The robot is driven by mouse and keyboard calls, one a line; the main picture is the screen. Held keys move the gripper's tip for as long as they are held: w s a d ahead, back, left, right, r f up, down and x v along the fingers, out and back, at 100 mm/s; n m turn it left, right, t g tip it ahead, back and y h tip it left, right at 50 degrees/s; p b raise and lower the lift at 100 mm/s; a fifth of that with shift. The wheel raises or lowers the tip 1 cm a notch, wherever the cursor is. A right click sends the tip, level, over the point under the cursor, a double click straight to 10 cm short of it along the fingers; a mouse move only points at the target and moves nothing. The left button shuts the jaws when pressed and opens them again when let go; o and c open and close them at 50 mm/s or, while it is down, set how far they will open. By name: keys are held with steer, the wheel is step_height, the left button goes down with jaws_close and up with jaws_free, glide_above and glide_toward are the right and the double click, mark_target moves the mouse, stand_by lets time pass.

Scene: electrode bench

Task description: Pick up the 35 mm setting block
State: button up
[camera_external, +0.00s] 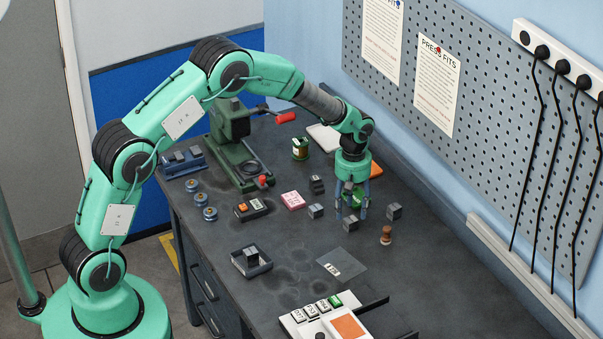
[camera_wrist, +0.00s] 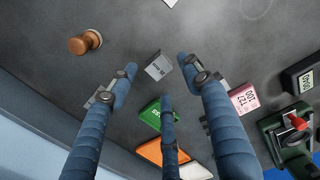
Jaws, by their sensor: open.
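Several small grey setting blocks lie on the dark bench; no size label is readable, so I cannot tell which is the 35 mm one. One block (camera_external: 351,224) is below my gripper (camera_external: 350,213) in the external view. In the wrist view a labelled block (camera_wrist: 158,66) shows between the spread fingers of my open, empty gripper (camera_wrist: 156,70). A second block (camera_external: 394,211) is to the right, partly behind a finger in the wrist view (camera_wrist: 104,96). A third block (camera_external: 315,210) is to the left. Another dark block (camera_external: 317,185) is farther back.
A wooden-knobbed piece (camera_external: 386,236) stands close by on the right. A green box (camera_wrist: 150,115) lies below the fingers in the wrist view. A pink box (camera_external: 293,200) and green press (camera_external: 236,150) are to the left. A tray (camera_external: 263,269) holds blocks.

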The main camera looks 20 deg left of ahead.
mark_target(351, 219)
steer(key=shift+f, duration=0.1)
steer(key=shift+d+f, duration=0.1)
steer(key=shift+f, duration=2.45)
steer(key=shift+w, duration=0.1)
jaws_close()
